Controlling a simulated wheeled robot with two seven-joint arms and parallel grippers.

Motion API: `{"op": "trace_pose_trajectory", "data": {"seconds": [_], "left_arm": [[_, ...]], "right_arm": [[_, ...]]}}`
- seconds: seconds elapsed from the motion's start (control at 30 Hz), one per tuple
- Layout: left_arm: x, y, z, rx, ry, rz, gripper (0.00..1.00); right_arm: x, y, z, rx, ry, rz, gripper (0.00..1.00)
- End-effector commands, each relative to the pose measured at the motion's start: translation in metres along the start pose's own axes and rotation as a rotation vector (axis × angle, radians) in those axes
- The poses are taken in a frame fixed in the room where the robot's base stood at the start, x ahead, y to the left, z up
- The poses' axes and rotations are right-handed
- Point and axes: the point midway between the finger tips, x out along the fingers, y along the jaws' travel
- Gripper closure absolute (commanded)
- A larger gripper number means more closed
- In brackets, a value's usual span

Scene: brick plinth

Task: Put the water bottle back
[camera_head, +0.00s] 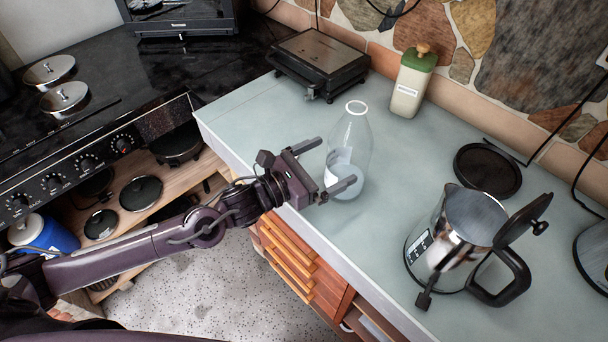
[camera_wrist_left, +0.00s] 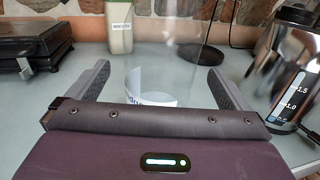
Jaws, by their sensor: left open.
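The water bottle (camera_head: 350,140) is clear glass with a white label and an open round mouth. It stands upright on the pale counter (camera_head: 240,118). My left gripper (camera_head: 333,166) is open just in front of the bottle, its fingers pointing toward it at label height. In the left wrist view the bottle (camera_wrist_left: 165,60) stands between or just beyond the open fingertips (camera_wrist_left: 156,78), with its label (camera_wrist_left: 150,88) low down. I cannot tell whether a finger touches the glass. My right gripper is not in view.
A steel kettle (camera_head: 455,240) with its lid open stands right of the bottle, near a round black base (camera_head: 488,170). Behind the bottle are a black scale-like appliance (camera_head: 318,60) and a green-topped canister (camera_head: 412,82). A black stove (camera_head: 60,130) is at left. Orange-brown drawers (camera_head: 300,265) lie below the counter edge.

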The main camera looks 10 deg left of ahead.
Motion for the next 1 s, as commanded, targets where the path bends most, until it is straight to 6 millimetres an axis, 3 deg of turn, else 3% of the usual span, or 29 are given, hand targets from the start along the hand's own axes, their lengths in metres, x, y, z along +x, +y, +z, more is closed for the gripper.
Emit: {"op": "trace_pose_trajectory", "data": {"seconds": [0.2, 0.4, 1.0], "left_arm": [[-0.043, -0.001, -0.003, 0.001, 0.003, -0.002, 0.00], [-0.062, 0.000, -0.001, 0.000, 0.000, -0.001, 0.00], [-0.066, -0.001, 0.001, -0.001, -0.002, -0.001, 0.00]], "right_arm": [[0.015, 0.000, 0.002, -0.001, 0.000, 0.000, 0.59], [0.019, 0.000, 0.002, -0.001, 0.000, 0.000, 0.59], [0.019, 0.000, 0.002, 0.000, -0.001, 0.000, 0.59]]}}
